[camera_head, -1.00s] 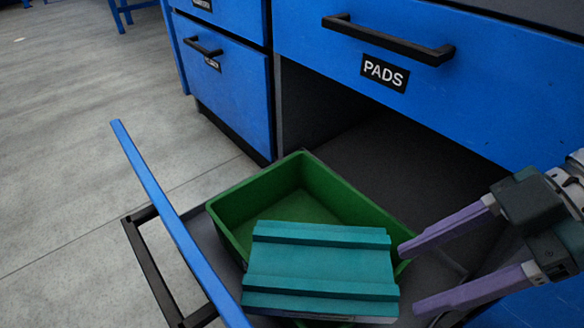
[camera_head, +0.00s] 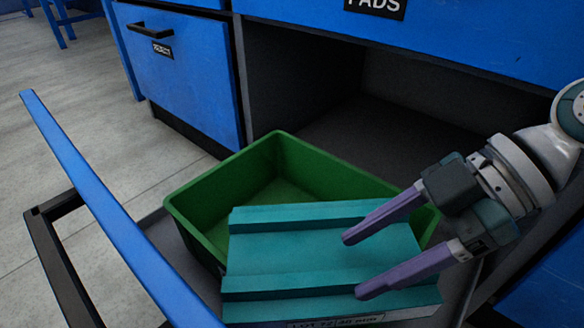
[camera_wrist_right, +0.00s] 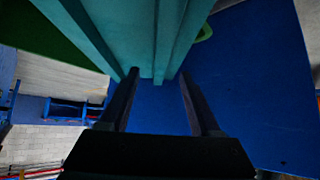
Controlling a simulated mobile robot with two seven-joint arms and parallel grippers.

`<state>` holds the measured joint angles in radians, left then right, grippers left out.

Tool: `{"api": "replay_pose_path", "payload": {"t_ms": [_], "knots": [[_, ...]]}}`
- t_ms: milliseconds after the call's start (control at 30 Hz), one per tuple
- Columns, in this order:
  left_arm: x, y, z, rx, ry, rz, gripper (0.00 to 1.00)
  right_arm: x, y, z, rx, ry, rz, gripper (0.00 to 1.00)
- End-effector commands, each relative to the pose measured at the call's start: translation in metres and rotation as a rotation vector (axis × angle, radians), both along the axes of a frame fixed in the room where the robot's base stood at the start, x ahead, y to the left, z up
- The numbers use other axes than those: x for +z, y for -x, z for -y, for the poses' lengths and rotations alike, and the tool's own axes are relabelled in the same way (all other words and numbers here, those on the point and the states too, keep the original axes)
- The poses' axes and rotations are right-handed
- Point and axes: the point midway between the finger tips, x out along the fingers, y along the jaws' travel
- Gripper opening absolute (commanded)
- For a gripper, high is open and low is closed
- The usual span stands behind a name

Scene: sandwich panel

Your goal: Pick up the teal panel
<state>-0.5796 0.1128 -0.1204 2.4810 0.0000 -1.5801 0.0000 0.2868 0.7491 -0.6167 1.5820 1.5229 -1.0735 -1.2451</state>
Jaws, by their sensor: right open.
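The teal panel (camera_head: 300,255) has raised ridges along its top and a printed label on its front edge. It lies tilted across the green bin (camera_head: 190,200), covering the bin's near right part. My right gripper (camera_head: 352,266) comes in from the right, its two purple fingers apart and overlapping the panel's right part in the head view. In the right wrist view, the fingers (camera_wrist_right: 160,85) stand apart with the ridged end of the teal panel (camera_wrist_right: 135,35) ahead, close to the tips. Contact cannot be told. My left gripper is out of view.
The green bin sits in an open drawer with a blue front (camera_head: 110,210) and black side rail (camera_head: 62,265). A blue cabinet drawer (camera_head: 185,75) stands behind on the left. The dark cabinet cavity (camera_head: 350,95) is open above the bin.

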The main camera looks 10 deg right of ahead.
Motion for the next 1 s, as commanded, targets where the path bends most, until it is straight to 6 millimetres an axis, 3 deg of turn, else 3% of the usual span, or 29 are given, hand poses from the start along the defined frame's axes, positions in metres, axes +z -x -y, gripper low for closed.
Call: {"api": "replay_pose_path", "payload": {"t_ms": [33, 133, 400, 900, 1000], "knots": [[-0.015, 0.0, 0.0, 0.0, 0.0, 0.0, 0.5, -0.015, 0.001, -0.006, 0.004, -0.002, 0.002, 0.63], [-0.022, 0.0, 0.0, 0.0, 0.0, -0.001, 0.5, -0.023, -0.001, -0.016, 0.002, -0.003, 0.001, 0.63], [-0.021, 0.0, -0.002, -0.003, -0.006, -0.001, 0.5, -0.024, -0.001, -0.021, 0.0, 0.0, 0.0, 0.63], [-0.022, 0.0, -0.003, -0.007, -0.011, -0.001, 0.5, -0.024, -0.001, -0.021, 0.0, 0.0, 0.0, 0.07], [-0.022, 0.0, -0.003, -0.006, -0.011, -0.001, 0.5, -0.024, -0.001, -0.021, 0.0, 0.0, 0.0, 0.0]]}}
